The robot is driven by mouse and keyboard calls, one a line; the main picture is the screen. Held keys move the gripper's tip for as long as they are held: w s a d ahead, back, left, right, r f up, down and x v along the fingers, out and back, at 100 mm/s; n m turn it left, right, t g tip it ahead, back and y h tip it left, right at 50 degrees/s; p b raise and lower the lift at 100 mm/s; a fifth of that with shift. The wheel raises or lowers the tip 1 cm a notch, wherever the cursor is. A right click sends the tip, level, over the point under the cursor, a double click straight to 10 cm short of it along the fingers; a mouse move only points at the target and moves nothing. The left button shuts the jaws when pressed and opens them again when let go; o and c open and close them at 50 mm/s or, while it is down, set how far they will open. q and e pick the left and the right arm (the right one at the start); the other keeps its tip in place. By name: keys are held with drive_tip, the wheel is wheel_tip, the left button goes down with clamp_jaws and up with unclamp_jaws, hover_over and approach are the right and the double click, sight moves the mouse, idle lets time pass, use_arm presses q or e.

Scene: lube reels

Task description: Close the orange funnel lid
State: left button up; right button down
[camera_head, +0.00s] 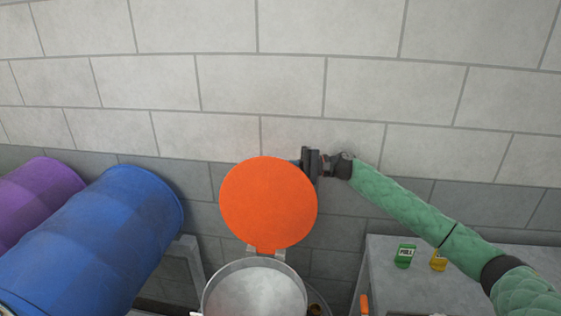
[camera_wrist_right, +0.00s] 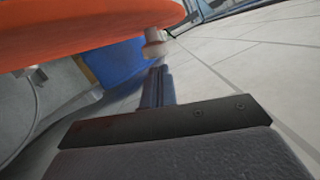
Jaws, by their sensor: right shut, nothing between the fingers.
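The orange funnel lid (camera_head: 268,203) is a round disc standing up, open, on its hinge at the back of the funnel (camera_head: 255,290). The funnel is a round, pale grey metal bowl at the bottom of the head view. My right gripper (camera_head: 298,164) reaches in from the right at the end of a green-sleeved arm. Its fingers are partly hidden behind the lid's upper right edge. In the right wrist view the shut fingers (camera_wrist_right: 157,85) hold nothing and point past the lid (camera_wrist_right: 90,32), which fills the upper left. I cannot tell whether they touch it. My left gripper is out of view.
A blue drum (camera_head: 100,240) and a purple drum (camera_head: 35,195) lie at the left. A grey cabinet (camera_head: 400,290) with a green tag (camera_head: 404,256) and a yellow tag (camera_head: 438,260) stands at the right. A block wall (camera_head: 330,40) is behind.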

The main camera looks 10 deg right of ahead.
sight(279, 168)
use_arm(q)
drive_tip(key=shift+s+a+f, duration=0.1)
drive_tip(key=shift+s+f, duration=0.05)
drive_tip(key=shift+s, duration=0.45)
use_arm(e)
drive_tip(key=shift+w+a, duration=0.1)
drive_tip(key=shift+a, duration=0.35)
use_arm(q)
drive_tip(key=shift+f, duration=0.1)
